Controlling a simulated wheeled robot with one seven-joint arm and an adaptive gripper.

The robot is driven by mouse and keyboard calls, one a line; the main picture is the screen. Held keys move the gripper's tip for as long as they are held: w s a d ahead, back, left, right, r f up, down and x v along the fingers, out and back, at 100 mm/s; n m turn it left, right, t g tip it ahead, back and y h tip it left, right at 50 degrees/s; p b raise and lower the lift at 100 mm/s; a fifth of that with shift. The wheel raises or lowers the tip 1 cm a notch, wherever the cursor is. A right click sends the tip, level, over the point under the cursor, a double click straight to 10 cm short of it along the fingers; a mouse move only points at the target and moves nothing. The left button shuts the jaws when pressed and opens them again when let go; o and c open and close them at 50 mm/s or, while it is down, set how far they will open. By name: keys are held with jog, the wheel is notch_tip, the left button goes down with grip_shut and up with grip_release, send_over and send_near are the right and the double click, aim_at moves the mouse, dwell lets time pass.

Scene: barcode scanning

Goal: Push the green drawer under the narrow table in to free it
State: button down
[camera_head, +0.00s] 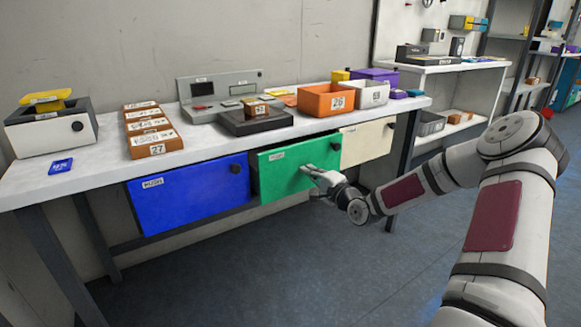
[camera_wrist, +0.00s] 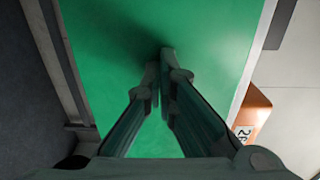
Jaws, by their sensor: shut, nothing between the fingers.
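The green drawer (camera_head: 277,178) hangs under the front edge of the narrow white table (camera_head: 100,172), between a blue and a cream drawer. Its front looks a little forward of the blue one, but how far it stands out is hard to tell. My gripper (camera_head: 306,170) is shut and empty, with its fingertips at the right half of the green front. In the wrist view the green front (camera_wrist: 115,40) fills the middle, and the closed fingertips (camera_wrist: 165,58) meet or nearly meet it beside a dark shadow. The tips hide a small patch of the front.
The blue drawer (camera_head: 190,194) is left of the green one, the cream drawer (camera_head: 366,142) right. An orange bin (camera_head: 318,103), a scanner-like dark box (camera_head: 255,122) and brown boxes (camera_head: 155,143) stand on the tabletop. The floor (camera_head: 300,260) in front is clear.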

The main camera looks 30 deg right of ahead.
jog(key=s+p, duration=0.2)
jog(key=s, duration=0.6)
jog(key=shift+s+d, duration=0.15)
jog(key=shift+s, duration=0.25)
